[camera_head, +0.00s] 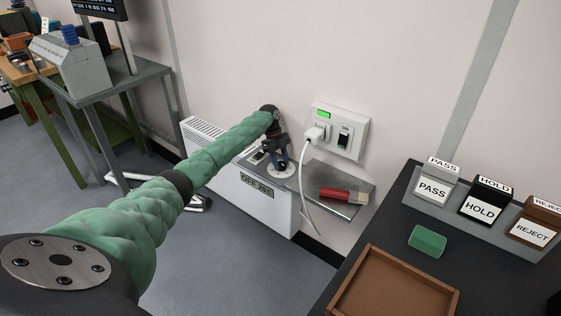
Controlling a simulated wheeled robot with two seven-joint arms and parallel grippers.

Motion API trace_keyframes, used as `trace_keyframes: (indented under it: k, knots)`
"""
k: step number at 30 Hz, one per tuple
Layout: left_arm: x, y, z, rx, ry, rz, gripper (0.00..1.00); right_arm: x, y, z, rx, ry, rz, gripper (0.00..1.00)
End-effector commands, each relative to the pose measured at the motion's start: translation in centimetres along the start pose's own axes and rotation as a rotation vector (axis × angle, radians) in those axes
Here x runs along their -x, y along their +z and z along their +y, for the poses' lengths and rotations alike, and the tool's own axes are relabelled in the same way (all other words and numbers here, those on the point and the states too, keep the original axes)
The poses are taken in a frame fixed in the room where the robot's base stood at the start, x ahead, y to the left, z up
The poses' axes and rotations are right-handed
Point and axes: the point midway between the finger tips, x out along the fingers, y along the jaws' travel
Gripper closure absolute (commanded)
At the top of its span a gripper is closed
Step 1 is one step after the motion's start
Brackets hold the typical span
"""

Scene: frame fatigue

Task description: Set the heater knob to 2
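The white heater (268,208) stands low against the wall, with a small display (257,184) on its front that seems to read OFF and a temperature. A round pale dial plate (284,172) lies on its top at the right end. My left gripper (280,168) points down right over this plate, with its dark and blue fingers at the knob's place. The fingers hide the knob, so I cannot tell its setting or whether they grip it. My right gripper is not in view.
A wall socket panel (351,134) with a white plug (315,134) and hanging cord is just right of the arm. A small shelf (341,209) holds a red cylinder (337,194). A dark table with a brown tray (365,266) and PASS, HOLD, REJECT boxes fills the right.

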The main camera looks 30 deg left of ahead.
Motion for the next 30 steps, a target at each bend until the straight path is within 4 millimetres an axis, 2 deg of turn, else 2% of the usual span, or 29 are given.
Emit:
trace_keyframes:
  k: [1,3,11,16,20,30]
  knots:
    - [0.0,0.0,0.0,0.0,0.0,0.0,0.5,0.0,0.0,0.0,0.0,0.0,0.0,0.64]
    - [0.0,0.0,0.0,0.0,0.0,0.0,0.4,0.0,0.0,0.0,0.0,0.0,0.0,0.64]
    - [0.0,0.0,0.0,0.001,0.0,0.0,0.4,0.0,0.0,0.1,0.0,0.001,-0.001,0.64]
    - [0.7,0.0,0.0,0.001,-0.001,0.0,0.4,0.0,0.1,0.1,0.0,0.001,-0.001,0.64]
    - [2.1,0.1,0.0,0.001,-0.001,0.0,0.4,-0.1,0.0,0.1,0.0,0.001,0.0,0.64]
    - [6.9,0.0,-0.1,0.0,0.0,0.0,0.4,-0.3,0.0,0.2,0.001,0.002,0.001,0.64]
